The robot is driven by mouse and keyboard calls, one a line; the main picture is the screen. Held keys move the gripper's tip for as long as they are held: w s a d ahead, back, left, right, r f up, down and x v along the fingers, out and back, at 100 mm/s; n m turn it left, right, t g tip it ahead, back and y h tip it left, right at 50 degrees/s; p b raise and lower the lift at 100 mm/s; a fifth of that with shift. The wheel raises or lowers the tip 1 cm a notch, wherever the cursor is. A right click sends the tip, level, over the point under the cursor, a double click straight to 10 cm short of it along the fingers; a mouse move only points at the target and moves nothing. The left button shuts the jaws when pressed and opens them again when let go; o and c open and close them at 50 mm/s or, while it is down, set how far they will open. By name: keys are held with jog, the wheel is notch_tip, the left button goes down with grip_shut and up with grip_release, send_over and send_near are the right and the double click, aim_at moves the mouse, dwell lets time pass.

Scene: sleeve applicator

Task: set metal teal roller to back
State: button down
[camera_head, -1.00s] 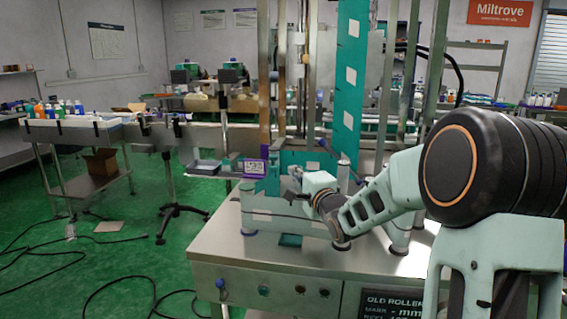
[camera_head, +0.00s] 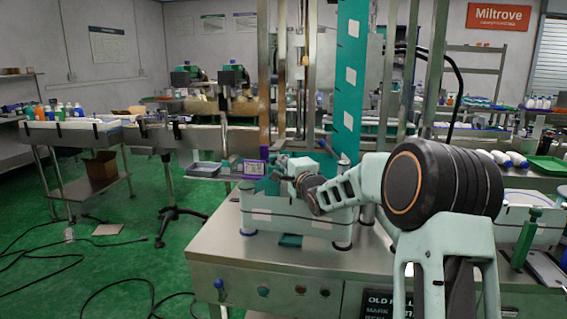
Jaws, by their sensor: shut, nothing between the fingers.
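The sleeve applicator's metal table (camera_head: 225,250) carries several upright metal rollers. A front-left roller (camera_head: 248,212) has a dark blue ring at its foot. A front-right roller (camera_head: 342,232) stands under my forearm. The teal film with white labels (camera_head: 348,80) comes down from above and runs among the rollers. Clear film spans the two front rollers. My gripper (camera_head: 278,172) is shut and empty, over the teal film behind the front rollers. My wrist and forearm hide much of the back of the table. I cannot tell which roller is the teal one.
A small purple-framed display (camera_head: 254,168) stands left of the gripper. Tall metal posts (camera_head: 264,80) rise behind it. A conveyor (camera_head: 70,128) with bottles is at the far left. Green floor is open at left, with cables.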

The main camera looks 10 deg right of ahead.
jog(key=w+a+b, duration=0.1)
jog(key=w+a, duration=0.1)
jog(key=a, duration=0.5)
jog(key=shift+w+a, duration=0.15)
jog(key=shift+a, duration=0.1)
